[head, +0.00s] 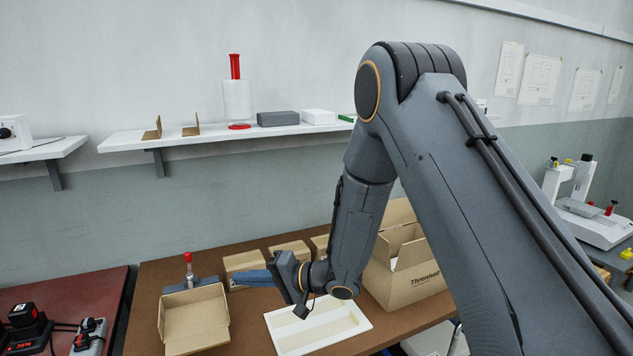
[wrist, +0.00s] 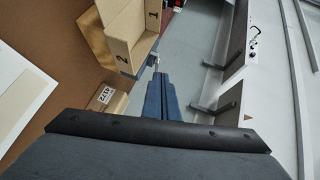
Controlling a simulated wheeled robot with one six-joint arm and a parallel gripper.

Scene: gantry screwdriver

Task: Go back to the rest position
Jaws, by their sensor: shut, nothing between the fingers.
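My gripper (head: 256,278) points left over the brown workbench (head: 349,338) in the head view, at the end of my bent arm. Its blue fingers lie together and nothing is held between them. In the wrist view the shut fingers (wrist: 160,92) point up the picture, beside an open cardboard box (wrist: 128,35). In the head view the gripper is above the bench, between the open box (head: 193,318) and the white tray (head: 318,326).
A larger open carton (head: 410,278) stands right of my wrist. A red-handled clamp (head: 189,268) and small closed boxes (head: 244,264) stand at the back of the bench. A wall shelf (head: 225,133) holds several items. Chargers (head: 28,326) sit on a red table at left.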

